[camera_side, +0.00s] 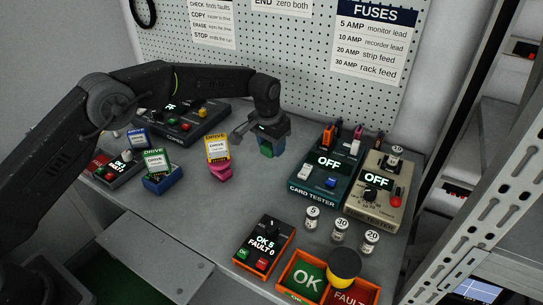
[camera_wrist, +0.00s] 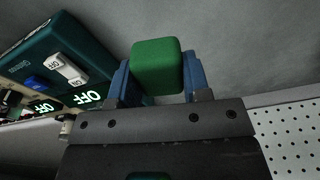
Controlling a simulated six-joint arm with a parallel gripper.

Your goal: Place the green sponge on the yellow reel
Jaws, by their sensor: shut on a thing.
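My gripper (camera_side: 268,143) is shut on the green sponge (camera_side: 266,150) and holds it over the back middle of the bench, left of the teal card tester. In the wrist view the green sponge (camera_wrist: 157,66) sits between the blue fingers of my gripper (camera_wrist: 158,84). The yellow reel (camera_side: 344,266), a round yellow piece with a black band, is at the front right, at the orange tray between its OK and FAULTY parts. Its top looks bare. The reel is well apart from the sponge and does not show in the wrist view.
The teal card tester (camera_side: 326,192) and beige tester (camera_side: 375,205) stand at the right. Small jars (camera_side: 340,230) stand in front of them. The orange tray (camera_side: 288,270) and a small fault box (camera_side: 264,250) are at the front. A yellow drive (camera_side: 217,147) stands left of my gripper.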

